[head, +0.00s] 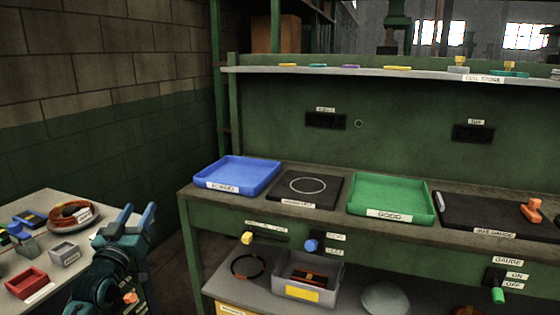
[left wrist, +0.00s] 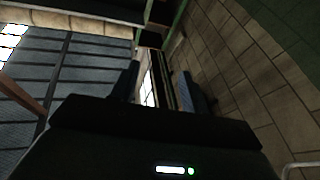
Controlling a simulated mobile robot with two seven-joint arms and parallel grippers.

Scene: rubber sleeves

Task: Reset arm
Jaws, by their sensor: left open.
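My left gripper (head: 138,212) is at the lower left of the head view, raised in front of the gap between the side table and the green bench. Its two blue-grey fingers stand apart and point upward, with nothing between them. The left wrist view also shows the spread fingers of this gripper (left wrist: 160,82), empty, with block wall to the right. My right gripper is not in view. On the bench are a blue tray (head: 237,161), a dark mat with a pale ring (head: 307,185), and an empty green tray (head: 390,181) labelled GOOD.
The side table (head: 88,246) at left holds a red bin (head: 26,283), a grey bin (head: 65,253) and an orange coil (head: 75,214). A dark gauge plate (head: 485,213) lies right on the bench. A grey bin (head: 308,283) sits on the lower shelf.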

